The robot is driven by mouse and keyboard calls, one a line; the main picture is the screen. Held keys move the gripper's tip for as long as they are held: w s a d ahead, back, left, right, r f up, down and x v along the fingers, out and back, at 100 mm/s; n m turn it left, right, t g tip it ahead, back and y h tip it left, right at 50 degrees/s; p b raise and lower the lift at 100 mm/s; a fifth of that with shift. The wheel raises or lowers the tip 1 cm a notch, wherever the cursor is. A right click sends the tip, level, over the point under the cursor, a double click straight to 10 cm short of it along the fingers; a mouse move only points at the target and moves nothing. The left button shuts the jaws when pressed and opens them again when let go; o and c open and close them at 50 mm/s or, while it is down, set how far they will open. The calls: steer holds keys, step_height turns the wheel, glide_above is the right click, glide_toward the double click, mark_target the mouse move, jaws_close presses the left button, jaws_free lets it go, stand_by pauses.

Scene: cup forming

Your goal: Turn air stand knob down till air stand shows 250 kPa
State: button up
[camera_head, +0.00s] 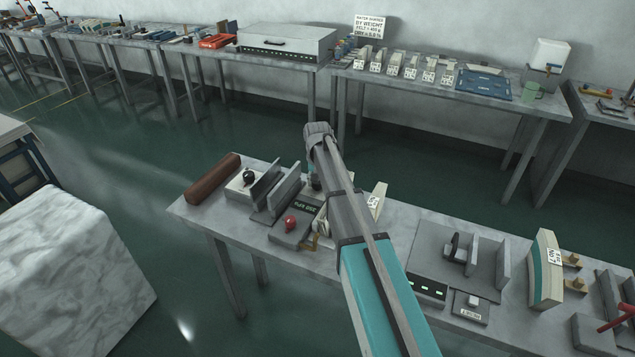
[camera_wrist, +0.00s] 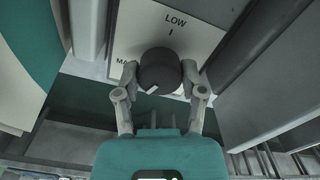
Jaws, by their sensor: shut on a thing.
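In the wrist view, a round black knob (camera_wrist: 159,72) stands on a pale panel (camera_wrist: 205,38) marked LOW, with another label partly hidden by my finger. A white mark on the knob points toward the lower left. My gripper (camera_wrist: 159,80) has one finger on each side of the knob and is shut on it. In the head view, the air stand's dark display (camera_head: 307,206) shows green characters, upside down and too small to read surely. My arm hides my fingers and the gripped knob there.
On the workbench, a brown roll (camera_head: 212,178) lies at the left end, and a red knob (camera_head: 290,222) sits near the front edge. Upright grey plates (camera_head: 284,188) stand close to my arm. A teal-and-cream block (camera_head: 546,270) stands at the right.

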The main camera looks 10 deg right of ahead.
steer(key=n, duration=0.5)
steer(key=shift+n, duration=0.3)
steer(key=n, duration=0.5)
stand_by(0.4)
steer(key=o, duration=1.2)
steer(key=shift+c, duration=0.2)
